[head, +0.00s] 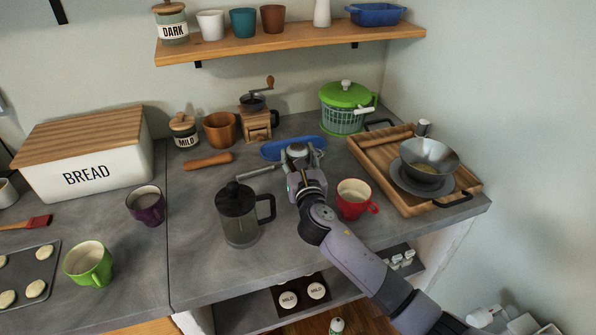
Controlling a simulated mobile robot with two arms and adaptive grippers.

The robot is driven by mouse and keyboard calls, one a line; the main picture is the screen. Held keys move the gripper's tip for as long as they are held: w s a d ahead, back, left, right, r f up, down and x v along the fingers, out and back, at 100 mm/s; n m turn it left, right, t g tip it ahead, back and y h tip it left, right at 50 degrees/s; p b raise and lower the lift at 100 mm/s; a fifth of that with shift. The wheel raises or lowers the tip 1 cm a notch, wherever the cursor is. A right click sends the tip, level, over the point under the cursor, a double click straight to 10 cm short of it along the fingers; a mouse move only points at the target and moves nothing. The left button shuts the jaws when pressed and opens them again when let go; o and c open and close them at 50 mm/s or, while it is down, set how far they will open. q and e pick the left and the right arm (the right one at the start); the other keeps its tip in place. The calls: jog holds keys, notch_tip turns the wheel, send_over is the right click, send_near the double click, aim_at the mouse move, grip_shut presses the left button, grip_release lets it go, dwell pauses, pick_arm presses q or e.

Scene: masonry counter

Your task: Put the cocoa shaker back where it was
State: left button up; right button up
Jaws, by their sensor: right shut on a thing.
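My right gripper (301,158) is over the middle of the counter, in front of the blue dish. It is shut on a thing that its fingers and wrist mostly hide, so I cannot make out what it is. A small grey, dark-sided container (422,128) stands at the back of the wooden tray, behind the grey bowl. It may be a shaker, but it is too small to tell. No other thing shows clearly as the cocoa shaker. My left gripper is not in view.
A French press (239,215) and a red mug (354,198) stand close to my right arm. The wooden tray (366,161) holds a bowl (430,156). A blue dish (277,150), a metal handle (257,172) and a grinder (257,122) are nearby.

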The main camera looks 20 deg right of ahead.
jog(key=shift+f+b, duration=0.5)
jog(key=shift+f, duration=1.6)
jog(key=shift+f, duration=0.15)
jog(key=o, duration=1.2)
jog(key=shift+r, duration=0.25)
jog(key=shift+s+f, duration=0.15)
jog(key=shift+s, duration=0.2)
jog(key=s, duration=0.3)
jog(key=s+a, duration=0.1)
jog(key=s, duration=0.7)
jog(key=shift+s+a+b, duration=0.2)
jog(key=shift+a+b, duration=0.05)
jog(key=shift+b, duration=0.05)
